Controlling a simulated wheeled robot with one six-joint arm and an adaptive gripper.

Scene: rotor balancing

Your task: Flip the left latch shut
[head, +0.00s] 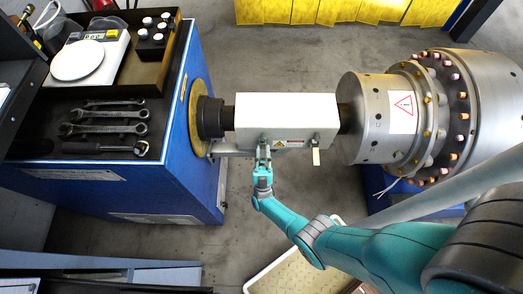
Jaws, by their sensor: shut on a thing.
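The white guard box (285,108) sits around the shaft between the blue machine and the steel rotor. My gripper (263,151) is at the lower front edge of the guard, left of its middle, where the left latch is. It is shut on the left latch, which is mostly hidden by the fingers, so its angle cannot be told. The right latch (316,156) shows as a small pale tab hanging below the guard's front edge, apart from my gripper.
The blue machine cabinet (190,185) stands at left, with wrenches (105,115), a scale (80,60) and a tray of weights on top. The large steel rotor (375,118) with bolts is at right. A light tray (300,275) lies below my arm. Grey floor shows between.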

